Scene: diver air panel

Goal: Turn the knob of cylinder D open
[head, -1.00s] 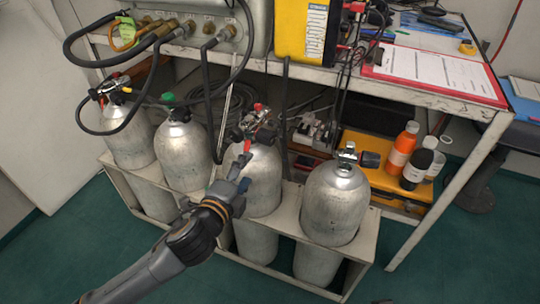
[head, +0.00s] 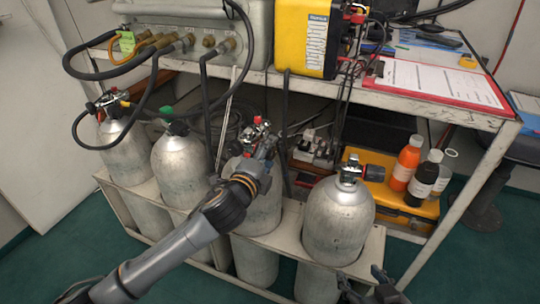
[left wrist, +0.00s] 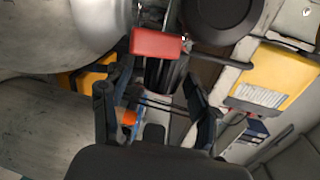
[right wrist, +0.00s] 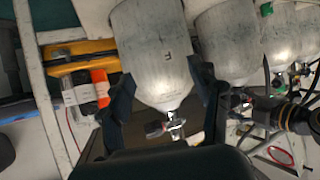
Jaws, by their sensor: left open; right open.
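Several silver cylinders stand in a row; no letter D is readable on any. My left gripper (head: 262,150) is open at the valve (head: 258,136) of the third cylinder from the left (head: 262,205). In the left wrist view a red piece (left wrist: 158,43) and a dark ribbed part (left wrist: 165,75) lie between or just beyond its open fingers (left wrist: 158,82); contact is unclear. The second cylinder (head: 182,165) has a green top piece (head: 167,110). My right gripper (head: 372,290) is open and empty, facing the rightmost cylinder (right wrist: 150,50), which seems marked F.
The rightmost cylinder also shows in the head view (head: 338,220), with a black knob (head: 376,171) on its valve. Bottles (head: 405,162) stand on a yellow case (head: 410,208) beside it. A pale rack (head: 290,245) holds the cylinders.

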